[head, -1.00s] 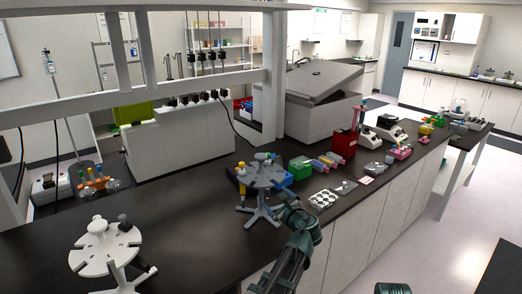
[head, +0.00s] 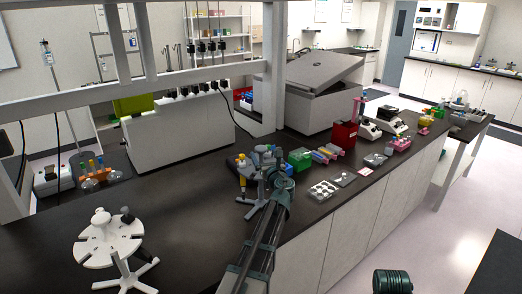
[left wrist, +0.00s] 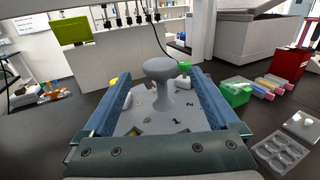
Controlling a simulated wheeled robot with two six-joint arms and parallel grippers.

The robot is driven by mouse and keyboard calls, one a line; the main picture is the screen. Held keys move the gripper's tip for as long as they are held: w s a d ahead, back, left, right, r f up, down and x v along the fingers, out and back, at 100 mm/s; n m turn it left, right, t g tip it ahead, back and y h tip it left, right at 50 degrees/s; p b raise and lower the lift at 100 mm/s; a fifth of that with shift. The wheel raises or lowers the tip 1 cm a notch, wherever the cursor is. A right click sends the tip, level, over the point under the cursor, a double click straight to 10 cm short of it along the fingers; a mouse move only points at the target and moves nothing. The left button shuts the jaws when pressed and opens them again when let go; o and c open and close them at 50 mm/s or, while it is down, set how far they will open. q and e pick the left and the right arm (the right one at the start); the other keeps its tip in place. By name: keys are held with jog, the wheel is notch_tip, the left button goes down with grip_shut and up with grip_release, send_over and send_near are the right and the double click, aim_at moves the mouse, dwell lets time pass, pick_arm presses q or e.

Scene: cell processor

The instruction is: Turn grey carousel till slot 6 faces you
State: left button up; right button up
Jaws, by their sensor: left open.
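The grey carousel (head: 255,192) stands on the dark bench in the middle of the head view, mostly hidden behind my left arm and gripper. In the left wrist view its round disc (left wrist: 158,118) lies below the gripper, with a grey central knob (left wrist: 158,70) standing up. My left gripper (head: 270,165) is at the carousel. In the left wrist view the open blue fingers (left wrist: 160,78) stand on either side of the knob, with a gap at each side. Small dark marks show on the disc; I cannot surely read which slot faces me.
A white carousel (head: 108,243) stands at the front left. A red box (head: 344,135) stands farther right. The bench between the carousels is clear.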

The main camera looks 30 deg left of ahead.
aim_at(263, 152)
pick_arm(q)
jog(key=shift+x, duration=2.7)
grip_shut()
